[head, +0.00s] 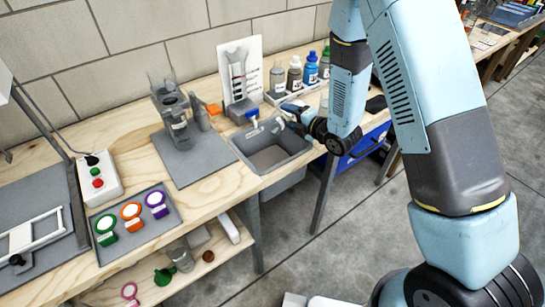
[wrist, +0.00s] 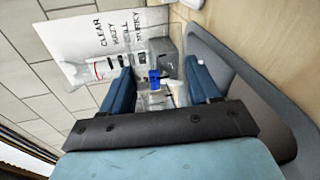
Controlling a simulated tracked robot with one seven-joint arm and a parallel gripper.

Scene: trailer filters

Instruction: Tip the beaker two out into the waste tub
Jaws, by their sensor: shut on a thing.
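My gripper (head: 288,114) is at the back right of the grey sunken tub (head: 268,158) in the bench, reaching in from the right. In the wrist view, its two blue fingers (wrist: 162,84) are shut on a clear beaker (wrist: 152,101). The beaker is small and blurred; its number, its contents and its exact tilt cannot be made out. A blue-handled tap (head: 252,116) stands at the tub's back edge. Blue also shows between the fingers in the wrist view. The tub's grey side also shows at the right of the wrist view (wrist: 222,50).
A white card (head: 240,62) and a grey stand are behind the tub. Several bottles (head: 295,74) stand in a tray at the back right. A grey apparatus (head: 172,105) is left of the tub. Coloured round pieces (head: 131,212) lie on a mat at the front left.

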